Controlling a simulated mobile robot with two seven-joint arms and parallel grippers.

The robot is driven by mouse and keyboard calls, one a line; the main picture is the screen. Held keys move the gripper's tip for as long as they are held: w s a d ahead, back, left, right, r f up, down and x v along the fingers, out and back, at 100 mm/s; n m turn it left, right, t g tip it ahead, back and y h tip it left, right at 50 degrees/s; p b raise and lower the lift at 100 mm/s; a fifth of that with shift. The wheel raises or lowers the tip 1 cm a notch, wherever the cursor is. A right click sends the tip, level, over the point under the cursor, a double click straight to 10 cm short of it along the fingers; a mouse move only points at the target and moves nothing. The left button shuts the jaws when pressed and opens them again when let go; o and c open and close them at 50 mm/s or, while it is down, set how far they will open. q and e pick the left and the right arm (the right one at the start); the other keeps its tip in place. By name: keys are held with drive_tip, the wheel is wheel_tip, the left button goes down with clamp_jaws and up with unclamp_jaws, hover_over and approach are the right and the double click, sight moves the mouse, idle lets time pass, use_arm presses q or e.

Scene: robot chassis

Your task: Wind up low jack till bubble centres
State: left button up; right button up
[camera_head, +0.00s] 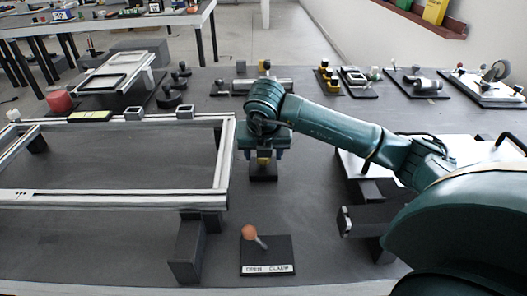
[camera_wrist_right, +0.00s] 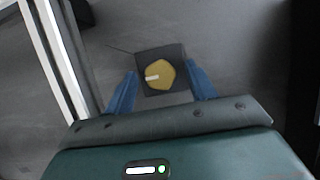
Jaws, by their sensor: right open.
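A yellow knob (camera_wrist_right: 165,76) with a white pointer mark sits on a dark square base (camera_wrist_right: 147,53), just right of the rectangular metal frame (camera_head: 225,170). My left gripper is out of view.
Dark blocks (camera_head: 188,250) support the frame. An orange-ball lever (camera_head: 250,233) stands on a plate labelled "OPEN CLAMP" near the front edge. A white panel (camera_head: 365,168) lies right, under my arm. Several fixtures line the table's back.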

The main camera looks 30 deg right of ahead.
drive_tip(key=shift+r, duration=0.1)
use_arm(q)
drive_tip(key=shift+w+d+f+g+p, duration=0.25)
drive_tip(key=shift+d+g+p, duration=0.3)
drive_tip(key=shift+p, duration=0.55)
use_arm(e)
drive_tip(key=v, duration=1.3)
